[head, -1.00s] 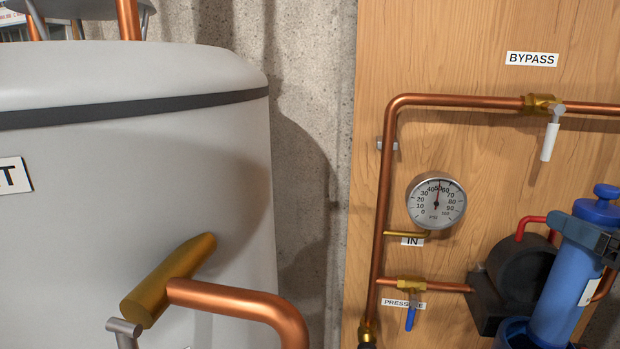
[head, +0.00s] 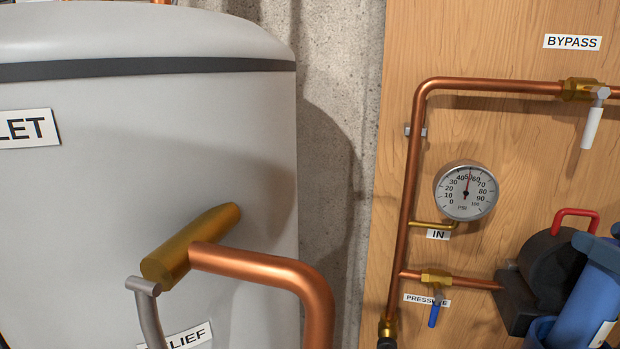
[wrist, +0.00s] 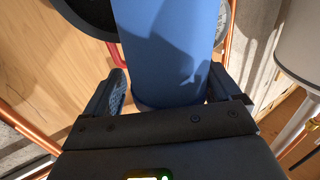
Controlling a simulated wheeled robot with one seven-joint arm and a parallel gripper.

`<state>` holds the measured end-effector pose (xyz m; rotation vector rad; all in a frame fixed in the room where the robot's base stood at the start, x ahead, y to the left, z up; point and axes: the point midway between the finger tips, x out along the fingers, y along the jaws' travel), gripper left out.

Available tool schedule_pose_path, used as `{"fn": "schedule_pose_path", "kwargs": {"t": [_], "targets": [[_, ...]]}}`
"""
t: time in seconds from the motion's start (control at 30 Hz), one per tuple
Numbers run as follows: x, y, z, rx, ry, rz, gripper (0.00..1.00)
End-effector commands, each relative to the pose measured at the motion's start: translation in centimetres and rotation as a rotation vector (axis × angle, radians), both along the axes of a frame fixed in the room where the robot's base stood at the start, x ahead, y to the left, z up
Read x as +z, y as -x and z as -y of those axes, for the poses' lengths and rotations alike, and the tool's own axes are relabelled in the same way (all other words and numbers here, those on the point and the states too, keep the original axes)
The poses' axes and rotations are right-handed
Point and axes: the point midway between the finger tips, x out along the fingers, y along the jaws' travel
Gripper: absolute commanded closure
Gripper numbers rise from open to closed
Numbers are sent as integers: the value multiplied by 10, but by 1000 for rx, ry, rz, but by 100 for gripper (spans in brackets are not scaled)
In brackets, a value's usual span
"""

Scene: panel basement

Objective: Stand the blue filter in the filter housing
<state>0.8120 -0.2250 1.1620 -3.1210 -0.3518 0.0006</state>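The blue filter (head: 588,308) is a tall cylinder at the right edge of the head view, with a white label on its side. My gripper (wrist: 168,70) is shut on it, one finger on each side in the wrist view, where the filter (wrist: 165,35) fills the space between them. A dark finger (head: 592,244) crosses its upper part in the head view. The darker blue rim of the filter housing (head: 539,327) shows at the filter's lower end. The filter's bottom is out of view, so I cannot tell how deep it sits.
A black pump-like body (head: 545,270) with a red handle (head: 575,213) stands directly left of the filter. Copper pipe (head: 408,200), a gauge (head: 466,191) and valves are on the wooden panel (head: 520,150). A grey tank (head: 180,150) with a brass valve fills the left.

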Motion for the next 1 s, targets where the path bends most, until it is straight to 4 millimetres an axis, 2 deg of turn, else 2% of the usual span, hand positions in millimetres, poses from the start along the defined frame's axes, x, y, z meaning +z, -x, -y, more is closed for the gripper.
{"fn": "schedule_pose_path", "kwargs": {"t": [0.4,0.8,1.0], "targets": [[0,4,1,-1,1,1,3],[-1,62,15,-4,1,1,3],[0,75,18,-2,0,1,3]]}}
